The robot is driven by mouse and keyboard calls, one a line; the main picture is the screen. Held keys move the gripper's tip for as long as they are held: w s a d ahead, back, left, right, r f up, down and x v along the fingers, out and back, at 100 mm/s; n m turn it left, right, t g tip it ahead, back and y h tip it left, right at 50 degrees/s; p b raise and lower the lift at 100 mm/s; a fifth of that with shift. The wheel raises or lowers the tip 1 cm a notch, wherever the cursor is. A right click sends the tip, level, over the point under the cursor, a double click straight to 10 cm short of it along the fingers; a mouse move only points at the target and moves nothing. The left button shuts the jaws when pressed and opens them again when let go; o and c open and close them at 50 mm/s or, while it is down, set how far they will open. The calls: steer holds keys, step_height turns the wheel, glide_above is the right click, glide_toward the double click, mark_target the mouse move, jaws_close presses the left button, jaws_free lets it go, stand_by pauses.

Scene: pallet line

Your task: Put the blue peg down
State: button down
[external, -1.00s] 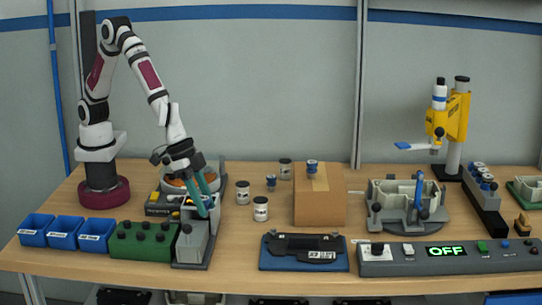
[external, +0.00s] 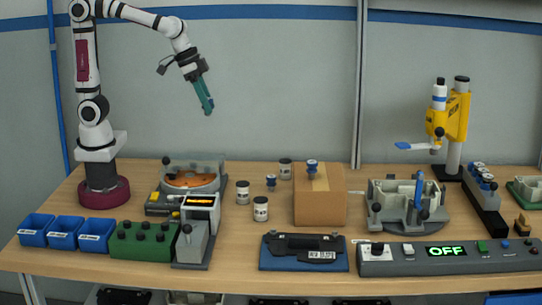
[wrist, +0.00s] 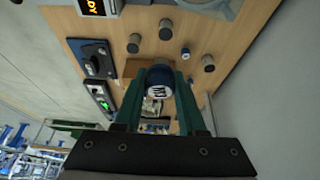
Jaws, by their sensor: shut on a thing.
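My gripper (external: 205,105) is raised high above the left part of the bench, with its green fingers pointing down and slightly right. In the wrist view my gripper (wrist: 160,95) is shut on the blue peg (wrist: 160,78), a dark blue round piece with a white marked end face. It sits between the fingertips, well clear of the bench. In the external view the peg is too small to make out at the fingertips.
Below stand a grey station with an orange display (external: 200,202), a clear-lidded turntable (external: 190,180) and jars (external: 261,209). A cardboard box (external: 320,205) stands mid-bench; a fixture (external: 408,205) is to its right. Blue bins (external: 64,232) line the left front. The air around my gripper is free.

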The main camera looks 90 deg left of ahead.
steer(key=shift+s+a+r, duration=0.2)
steer(key=shift+a, duration=0.1)
steer(key=w+d+f+m, duration=0.1)
steer(key=w+d+f, duration=0.2)
steer(key=w+d, duration=0.35)
steer(key=w+d+f+m, duration=0.1)
steer(key=w+d+f, duration=0.2)
steer(key=d, duration=0.7)
steer(key=d+f+m+h, duration=0.1)
steer(key=d+f, duration=0.3)
steer(key=d, duration=0.5)
steer(key=d+f, duration=0.5)
steer(key=d, duration=0.5)
steer(key=w+a+f, duration=0.1)
steer(key=w+f, duration=0.1)
steer(key=w+a+f, duration=0.2)
steer(key=w, duration=0.1)
steer(key=w+a+f, duration=0.2)
steer(key=w+f, duration=0.1)
steer(key=shift+w, duration=0.2)
steer(key=shift+w+a+f, duration=0.2)
steer(key=shift+w, duration=0.05)
steer(key=shift+f, duration=1.9)
steer(key=shift+f, duration=0.1)
